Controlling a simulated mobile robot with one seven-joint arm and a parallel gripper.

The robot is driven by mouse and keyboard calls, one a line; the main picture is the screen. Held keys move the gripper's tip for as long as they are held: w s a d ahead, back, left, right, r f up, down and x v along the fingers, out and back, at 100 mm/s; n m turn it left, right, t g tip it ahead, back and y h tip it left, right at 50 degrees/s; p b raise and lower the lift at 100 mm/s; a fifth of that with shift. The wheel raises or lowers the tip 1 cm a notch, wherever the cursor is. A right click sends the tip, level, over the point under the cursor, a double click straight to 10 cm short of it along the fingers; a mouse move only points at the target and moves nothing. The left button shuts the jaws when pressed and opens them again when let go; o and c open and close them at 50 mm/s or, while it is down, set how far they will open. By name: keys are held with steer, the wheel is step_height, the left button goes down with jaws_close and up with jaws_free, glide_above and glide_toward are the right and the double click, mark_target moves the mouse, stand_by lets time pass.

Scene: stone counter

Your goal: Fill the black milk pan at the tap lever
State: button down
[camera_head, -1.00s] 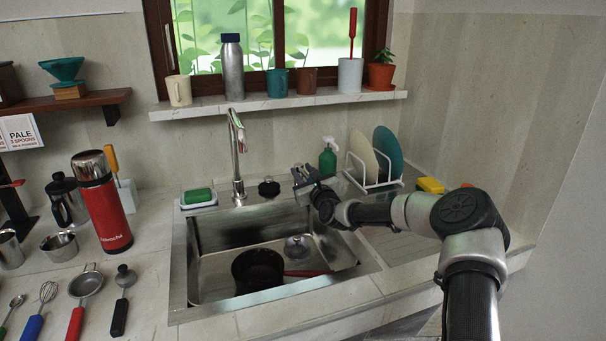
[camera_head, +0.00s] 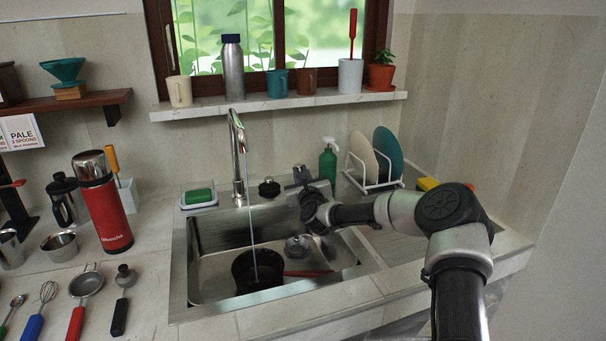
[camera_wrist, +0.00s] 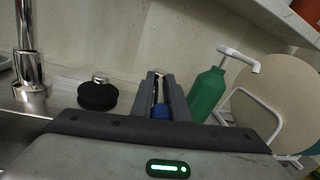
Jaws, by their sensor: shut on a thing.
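The black milk pan (camera_head: 241,270) sits in the sink, with its red handle (camera_head: 308,273) pointing right. The tap (camera_head: 236,160) stands behind the sink, and a thin water stream (camera_head: 249,220) falls from its spout into the pan. The water level inside is too dark to tell. My gripper (camera_head: 301,174) is at the back right of the sink. In the wrist view its fingers (camera_wrist: 159,92) are shut on a narrow piece with a blue part (camera_wrist: 160,111), which I take for the tap lever. The fingers hide most of it.
A black round stopper (camera_head: 269,188) lies left of my gripper. A green soap bottle (camera_head: 328,162) and a plate rack (camera_head: 377,184) stand close on its right. The window sill (camera_head: 290,101) with cups and a steel bottle is above.

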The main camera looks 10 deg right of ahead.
steer(key=shift+w+a+r+m+h+b, duration=0.1)
steer(key=shift+a+r+m+h+b, duration=0.1)
steer(key=shift+m+h, duration=0.25)
steer(key=shift+a+r+m+h+b, duration=0.15)
steer(key=shift+m+h, duration=0.1)
steer(key=shift+h, duration=0.4)
steer(key=shift+d+h, duration=0.1)
steer(key=shift+h, duration=0.3)
steer(key=c, duration=1.8)
jaws_free()
steer(key=shift+w, duration=0.1)
steer(key=shift+f, duration=0.2)
steer(key=s+a+p, duration=0.1)
steer(key=s+a, duration=0.1)
steer(key=s, duration=1.5)
steer(key=shift+s, duration=0.2)
